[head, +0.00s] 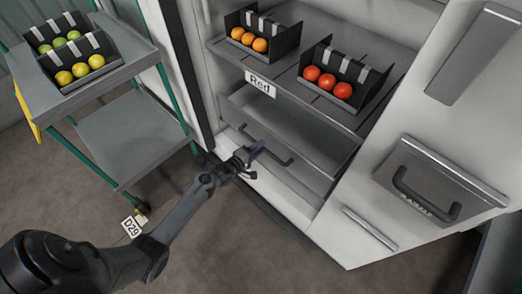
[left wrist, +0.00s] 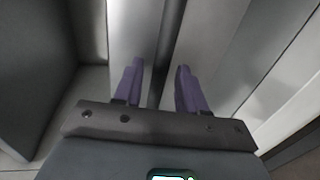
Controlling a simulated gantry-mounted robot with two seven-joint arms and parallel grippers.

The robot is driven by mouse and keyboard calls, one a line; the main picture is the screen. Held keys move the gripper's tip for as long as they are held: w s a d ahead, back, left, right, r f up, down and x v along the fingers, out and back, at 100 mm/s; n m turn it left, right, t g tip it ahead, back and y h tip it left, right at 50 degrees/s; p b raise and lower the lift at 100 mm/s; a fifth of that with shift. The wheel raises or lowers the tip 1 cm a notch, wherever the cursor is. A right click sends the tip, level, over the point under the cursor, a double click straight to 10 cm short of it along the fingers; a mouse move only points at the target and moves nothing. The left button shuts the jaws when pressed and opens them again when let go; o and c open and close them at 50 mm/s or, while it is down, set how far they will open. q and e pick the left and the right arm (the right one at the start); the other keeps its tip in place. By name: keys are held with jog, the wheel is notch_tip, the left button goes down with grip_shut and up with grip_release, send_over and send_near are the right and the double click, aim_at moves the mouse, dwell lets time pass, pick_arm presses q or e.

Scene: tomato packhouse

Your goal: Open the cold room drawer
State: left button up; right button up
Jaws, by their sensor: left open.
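The cold room drawer (head: 312,166) is a grey drawer low in the white cabinet, under the shelf marked "Red". It has a dark bar handle (head: 279,158) on its front. My left gripper (head: 255,147) is at the left part of this handle, with its purple fingers open. In the left wrist view, the fingers (left wrist: 158,88) stand apart, with the dark handle bar (left wrist: 170,40) running between them in the picture. I cannot tell whether either finger touches the bar. My right gripper is not in view.
The shelf (head: 312,91) above the drawer holds crates of orange fruit (head: 249,39) and red tomatoes (head: 328,82). A grey panel with another handle (head: 428,208) is at right. A trolley (head: 125,72) with green and yellow fruit stands at left. The floor before the drawer is clear.

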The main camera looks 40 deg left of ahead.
pick_arm(q)
jog(key=shift+b+x, duration=0.35)
jog(key=shift+x, duration=0.4)
jog(key=shift+w, duration=0.2)
jog(key=shift+c, duration=0.3)
grip_shut()
